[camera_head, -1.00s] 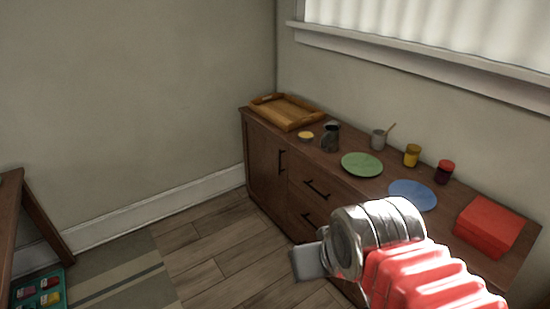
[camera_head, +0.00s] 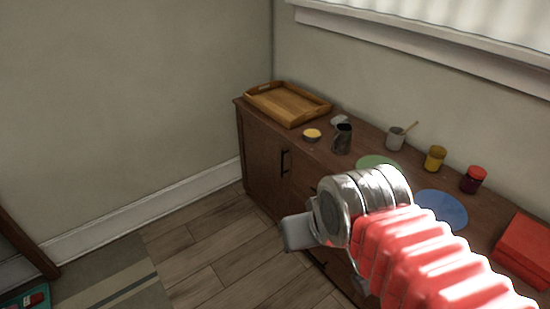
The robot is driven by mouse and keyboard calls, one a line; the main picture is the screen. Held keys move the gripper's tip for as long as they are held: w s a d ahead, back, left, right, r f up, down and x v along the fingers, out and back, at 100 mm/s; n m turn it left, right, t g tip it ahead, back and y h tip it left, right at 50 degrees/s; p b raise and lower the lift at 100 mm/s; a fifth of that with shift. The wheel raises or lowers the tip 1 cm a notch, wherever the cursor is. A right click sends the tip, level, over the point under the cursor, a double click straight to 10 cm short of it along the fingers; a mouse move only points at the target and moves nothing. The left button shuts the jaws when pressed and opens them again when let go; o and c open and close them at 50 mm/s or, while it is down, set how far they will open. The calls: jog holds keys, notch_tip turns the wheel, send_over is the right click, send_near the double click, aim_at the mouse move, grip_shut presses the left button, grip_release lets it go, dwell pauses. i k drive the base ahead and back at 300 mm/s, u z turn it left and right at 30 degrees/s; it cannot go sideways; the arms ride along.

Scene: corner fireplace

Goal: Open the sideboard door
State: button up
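The brown wooden sideboard (camera_head: 262,200) stands against the back wall, running from the middle toward the lower right. Its door (camera_head: 265,165) is at the left end of the front and is closed. A dark vertical handle (camera_head: 284,161) sits near the door's right edge. My arm, with a red ribbed sleeve and a silver wrist, comes in from the lower right. My gripper (camera_head: 297,232) shows as a grey metal piece left of the wrist, in front of the drawers and below the door handle in the picture. Its fingertips cannot be made out. My arm hides much of the drawers.
On the sideboard top are a wooden tray (camera_head: 287,103), a small yellow bowl (camera_head: 312,135), a dark pitcher (camera_head: 342,139), a grey cup (camera_head: 396,138), jars (camera_head: 434,158), plates (camera_head: 443,208) and a red box (camera_head: 525,250). The wooden floor (camera_head: 210,250) before the door is clear.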

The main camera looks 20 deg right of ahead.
aim_at(266, 158)
jog(key=i, duration=1.2)
jog(key=u, duration=2.1)
